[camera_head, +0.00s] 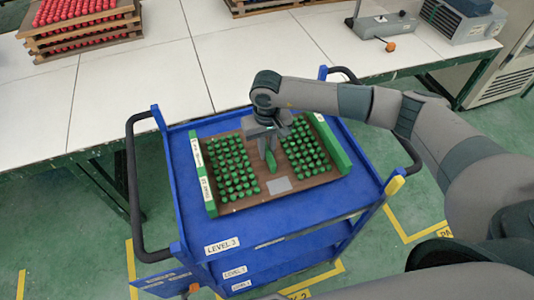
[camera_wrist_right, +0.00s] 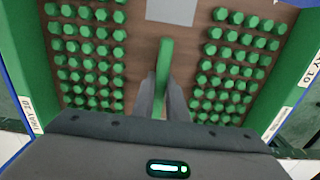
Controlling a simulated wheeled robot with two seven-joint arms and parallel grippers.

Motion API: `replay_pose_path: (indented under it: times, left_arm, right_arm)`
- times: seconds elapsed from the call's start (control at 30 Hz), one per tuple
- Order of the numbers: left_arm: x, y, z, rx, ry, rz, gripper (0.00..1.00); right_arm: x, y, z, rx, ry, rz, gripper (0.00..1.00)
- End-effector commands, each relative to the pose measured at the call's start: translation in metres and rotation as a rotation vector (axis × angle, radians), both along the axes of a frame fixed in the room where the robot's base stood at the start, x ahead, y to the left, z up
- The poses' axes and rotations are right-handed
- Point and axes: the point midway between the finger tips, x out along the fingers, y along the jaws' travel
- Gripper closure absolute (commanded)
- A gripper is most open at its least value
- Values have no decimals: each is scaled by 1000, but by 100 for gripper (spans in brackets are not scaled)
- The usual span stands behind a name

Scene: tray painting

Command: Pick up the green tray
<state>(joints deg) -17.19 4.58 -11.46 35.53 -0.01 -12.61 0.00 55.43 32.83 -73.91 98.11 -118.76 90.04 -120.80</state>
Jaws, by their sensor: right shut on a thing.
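The green tray (camera_head: 228,206) has a brown wooden base, green side walls with white labels, and rows of green pegs on both halves. It rests on the top shelf of the blue cart. A green upright handle (camera_head: 271,161) stands in its middle. My right gripper (camera_head: 268,148) is over the tray's centre, pointing down. In the right wrist view its two fingers (camera_wrist_right: 172,98) are shut on the green handle (camera_wrist_right: 164,62), one on each side. Both tray walls (camera_wrist_right: 20,60) show there. My left gripper is not in view.
The blue cart (camera_head: 290,219) has black side handles and lower shelves. Behind it is a white table (camera_head: 140,90) with stacked trays of red pegs (camera_head: 80,22) at the left and a grey device (camera_head: 383,25) at the right. Green floor with yellow lines surrounds the cart.

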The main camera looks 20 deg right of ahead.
Motion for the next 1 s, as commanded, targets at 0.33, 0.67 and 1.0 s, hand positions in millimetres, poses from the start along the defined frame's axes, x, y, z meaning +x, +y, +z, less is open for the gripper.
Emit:
replay_pose_path:
  times: [0.33,0.67,1.0]
  left_arm:
    - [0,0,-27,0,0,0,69]
    - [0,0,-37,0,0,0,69]
    - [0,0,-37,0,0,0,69]
  right_arm:
    - [2,0,50,2,-8,1,100]
    - [1,0,83,1,-4,1,100]
    - [1,0,85,1,-3,0,100]
